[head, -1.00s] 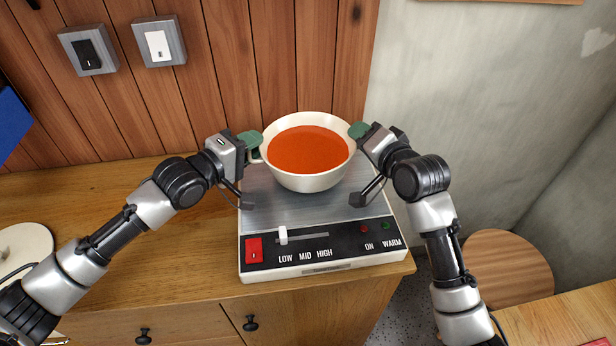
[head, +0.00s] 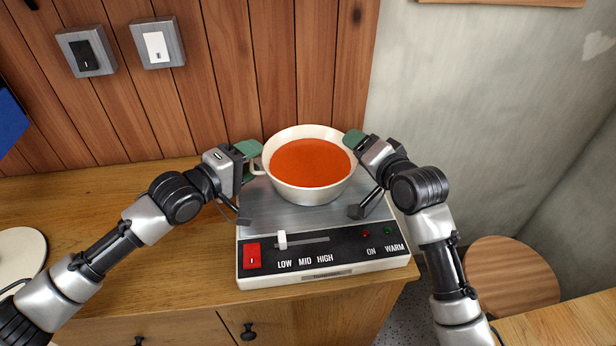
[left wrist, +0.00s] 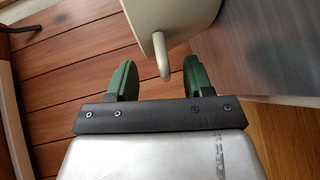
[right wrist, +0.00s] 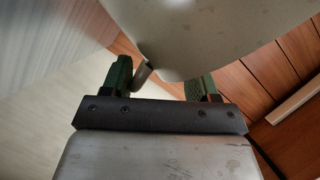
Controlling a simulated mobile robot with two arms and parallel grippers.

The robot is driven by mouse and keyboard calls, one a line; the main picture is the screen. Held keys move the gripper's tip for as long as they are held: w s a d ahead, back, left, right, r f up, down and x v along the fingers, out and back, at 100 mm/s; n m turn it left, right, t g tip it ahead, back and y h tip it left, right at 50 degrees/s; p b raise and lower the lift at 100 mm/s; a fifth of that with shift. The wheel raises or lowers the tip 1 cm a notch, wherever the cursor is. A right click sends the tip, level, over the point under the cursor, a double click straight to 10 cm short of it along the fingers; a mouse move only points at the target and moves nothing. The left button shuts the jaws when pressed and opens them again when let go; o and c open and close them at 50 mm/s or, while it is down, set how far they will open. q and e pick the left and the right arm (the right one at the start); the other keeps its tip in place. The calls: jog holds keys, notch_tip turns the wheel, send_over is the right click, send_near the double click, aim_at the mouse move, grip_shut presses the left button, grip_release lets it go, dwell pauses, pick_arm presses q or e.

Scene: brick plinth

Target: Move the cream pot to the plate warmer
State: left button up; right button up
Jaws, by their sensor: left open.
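The cream pot (head: 310,196), filled with orange-red soup, appears upright on the metal top of the plate warmer (head: 262,212). The warmer's front has a red switch, a white slider and two small lamps. My left gripper (head: 250,160) is open at the pot's left handle; in the left wrist view the handle (left wrist: 162,58) shows between the spread green fingers. My right gripper (head: 353,142) is at the right side. In the right wrist view its green fingers are spread, with the right handle (right wrist: 142,76) between them, close to one finger. The pot's underside contact is hidden.
The warmer stands on a wooden cabinet top (head: 130,255), near its right edge. A white round plate (head: 22,255) lies at the far left. Wall switches (head: 158,44) sit on the plank wall behind. A round stool (head: 510,275) is at the right.

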jog(key=shift+r, duration=0.1)
jog(key=shift+s, duration=0.1)
pick_arm(q)
jog(key=v, duration=1.1)
pick_arm(e)
jog(key=v, duration=1.2)
pick_arm(q)
jog(key=shift+f, duration=0.15)
